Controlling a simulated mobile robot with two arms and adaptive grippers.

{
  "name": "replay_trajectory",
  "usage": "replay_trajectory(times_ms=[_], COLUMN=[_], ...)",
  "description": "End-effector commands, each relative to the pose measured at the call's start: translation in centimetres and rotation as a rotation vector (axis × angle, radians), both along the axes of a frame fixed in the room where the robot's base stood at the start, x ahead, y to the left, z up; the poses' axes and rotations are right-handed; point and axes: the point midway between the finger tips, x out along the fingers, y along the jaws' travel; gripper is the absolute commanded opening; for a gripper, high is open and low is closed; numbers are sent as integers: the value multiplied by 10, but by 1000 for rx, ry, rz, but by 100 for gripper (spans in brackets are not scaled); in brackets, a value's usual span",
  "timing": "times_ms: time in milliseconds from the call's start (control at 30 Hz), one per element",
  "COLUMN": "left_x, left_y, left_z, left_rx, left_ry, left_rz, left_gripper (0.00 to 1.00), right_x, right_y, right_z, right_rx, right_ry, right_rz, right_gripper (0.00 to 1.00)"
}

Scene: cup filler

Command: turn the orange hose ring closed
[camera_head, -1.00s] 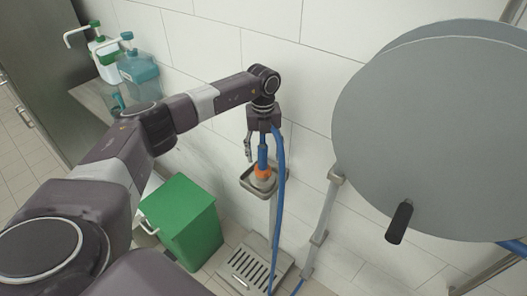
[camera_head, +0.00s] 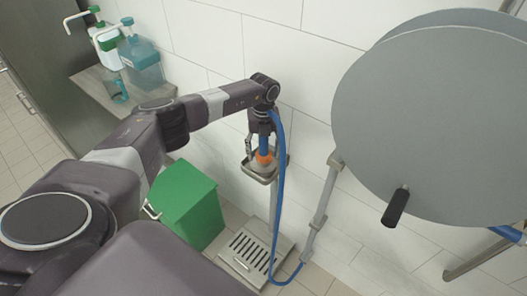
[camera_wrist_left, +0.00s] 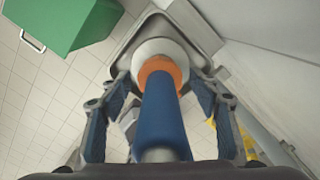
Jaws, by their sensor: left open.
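The orange hose ring (camera_head: 264,158) sits at the lower end of the blue hose nozzle, just above a small metal holder (camera_head: 247,172) on a post. In the left wrist view the orange ring (camera_wrist_left: 160,68) is around the blue hose end (camera_wrist_left: 161,108), with a white round piece (camera_wrist_left: 160,47) beyond it. My left gripper (camera_head: 259,148) is above the holder, pointing down. In the left wrist view its open fingers (camera_wrist_left: 161,84) stand on both sides of the hose end and appear apart from the ring. My right gripper is out of view.
A large grey hose reel (camera_head: 430,110) with a black handle is at the right. The blue hose (camera_head: 279,200) hangs beside the post to a floor grate (camera_head: 245,258). A green bin (camera_head: 190,205) stands left of the post. Bottles (camera_head: 142,65) stand on a shelf at upper left.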

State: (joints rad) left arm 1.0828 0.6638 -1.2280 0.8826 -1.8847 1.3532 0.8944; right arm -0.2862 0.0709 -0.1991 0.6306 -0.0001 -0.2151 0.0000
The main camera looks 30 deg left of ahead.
Motion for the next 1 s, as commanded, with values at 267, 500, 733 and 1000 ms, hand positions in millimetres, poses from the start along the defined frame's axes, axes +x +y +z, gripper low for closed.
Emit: replay_trajectory(times_ms=[267, 500, 733, 1000], left_x=[0, 0, 0, 1], left_y=[0, 0, 0, 0], left_z=[0, 0, -1, -1], left_rx=[-1, 0, 0, -1], left_ry=[1, 0, 0, -2], left_rz=[0, -3, -55, -233], left_gripper=[28, 15, 15, 15], right_x=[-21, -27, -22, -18], right_y=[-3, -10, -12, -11], right_z=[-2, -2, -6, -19], right_rx=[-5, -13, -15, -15], right_ry=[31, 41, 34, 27], right_rz=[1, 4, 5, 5], right_gripper=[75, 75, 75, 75])
